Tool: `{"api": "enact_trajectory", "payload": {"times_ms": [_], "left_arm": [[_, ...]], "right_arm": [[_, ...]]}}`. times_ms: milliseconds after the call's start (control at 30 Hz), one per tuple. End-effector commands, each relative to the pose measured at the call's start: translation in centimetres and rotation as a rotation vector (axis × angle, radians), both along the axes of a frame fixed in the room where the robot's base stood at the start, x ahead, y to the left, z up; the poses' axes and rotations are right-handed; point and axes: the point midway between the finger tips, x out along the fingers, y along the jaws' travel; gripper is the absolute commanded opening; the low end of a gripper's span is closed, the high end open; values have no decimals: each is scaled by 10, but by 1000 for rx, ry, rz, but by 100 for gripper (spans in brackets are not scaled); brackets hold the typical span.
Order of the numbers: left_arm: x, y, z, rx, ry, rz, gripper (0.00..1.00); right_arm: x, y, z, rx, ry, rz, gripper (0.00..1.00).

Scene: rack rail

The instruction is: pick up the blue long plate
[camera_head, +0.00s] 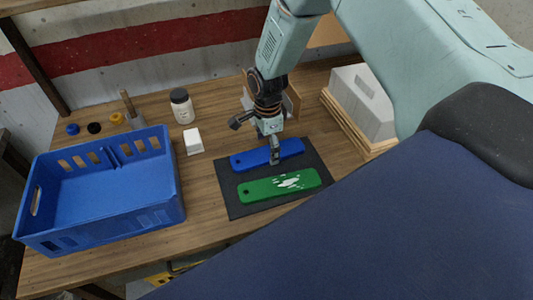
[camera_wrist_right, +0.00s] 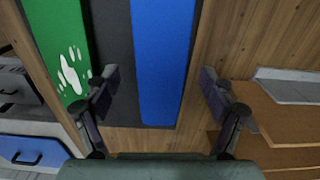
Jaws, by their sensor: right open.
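The blue long plate (camera_head: 291,149) lies flat on a dark mat (camera_head: 239,206), behind a green long plate (camera_head: 256,190) with white marks. My right gripper (camera_head: 256,141) is open and empty above the blue plate, hiding part of its middle. In the right wrist view the blue plate (camera_wrist_right: 163,62) runs between the two spread fingers of my right gripper (camera_wrist_right: 160,84), with the green plate (camera_wrist_right: 58,45) at the left. The fingers appear apart from the plate; the exact height above it is hard to tell. My left gripper is not in view.
An empty blue crate (camera_head: 173,196) stands at the left of the table. A white box (camera_head: 193,141), a white bottle (camera_head: 182,107) and small caps (camera_head: 94,128) stand behind. At the right, a grey block (camera_head: 362,103) sits on wooden boards (camera_head: 352,126).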

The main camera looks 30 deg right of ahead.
Motion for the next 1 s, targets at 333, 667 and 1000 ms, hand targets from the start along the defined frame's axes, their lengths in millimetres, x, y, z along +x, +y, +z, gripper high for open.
{"api": "enact_trajectory", "payload": {"times_ms": [333, 667, 1000], "left_arm": [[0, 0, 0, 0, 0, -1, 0], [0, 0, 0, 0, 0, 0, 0], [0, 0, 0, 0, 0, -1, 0]], "right_arm": [[1, 1, -14, 0, 0, 2, 83], [1, 1, -14, 0, 0, 2, 58], [1, 1, -14, 0, 0, 2, 30]]}}
